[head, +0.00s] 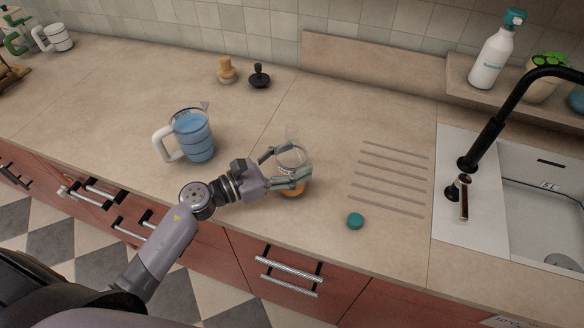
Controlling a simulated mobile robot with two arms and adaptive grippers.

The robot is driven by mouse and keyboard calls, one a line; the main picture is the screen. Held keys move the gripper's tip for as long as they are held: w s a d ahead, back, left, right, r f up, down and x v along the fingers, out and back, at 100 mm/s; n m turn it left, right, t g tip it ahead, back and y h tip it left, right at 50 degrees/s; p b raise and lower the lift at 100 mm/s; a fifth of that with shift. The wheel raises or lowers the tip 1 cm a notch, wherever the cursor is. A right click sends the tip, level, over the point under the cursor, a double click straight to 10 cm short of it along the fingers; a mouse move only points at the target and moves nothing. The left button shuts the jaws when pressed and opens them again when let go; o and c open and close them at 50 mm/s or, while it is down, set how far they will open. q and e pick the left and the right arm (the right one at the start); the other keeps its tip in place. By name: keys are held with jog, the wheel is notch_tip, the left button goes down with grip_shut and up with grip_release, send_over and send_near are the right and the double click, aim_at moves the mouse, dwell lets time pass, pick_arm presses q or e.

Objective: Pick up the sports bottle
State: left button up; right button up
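A clear bottle (292,160) with an orange part low down stands upright near the counter's front edge; I take it for the sports bottle. My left gripper (291,168) reaches in from the left, with one finger in front of the bottle and one behind it. The fingers are spread about as wide as the bottle; I cannot tell whether they press on it. The fingers hide part of the bottle's middle. My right gripper is not in view.
A blue-filled measuring jug (194,136) with a white handle stands left of the gripper. A teal cap (355,221) lies to the right near the front edge. Two small stoppers, tan (227,71) and black (260,76), stand behind. The sink (545,205) and black tap (492,130) are at the right.

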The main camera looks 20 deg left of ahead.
pick_arm(q)
jog(key=c, duration=0.8)
jog(key=shift+c, duration=0.2)
jog(key=shift+r, duration=0.15)
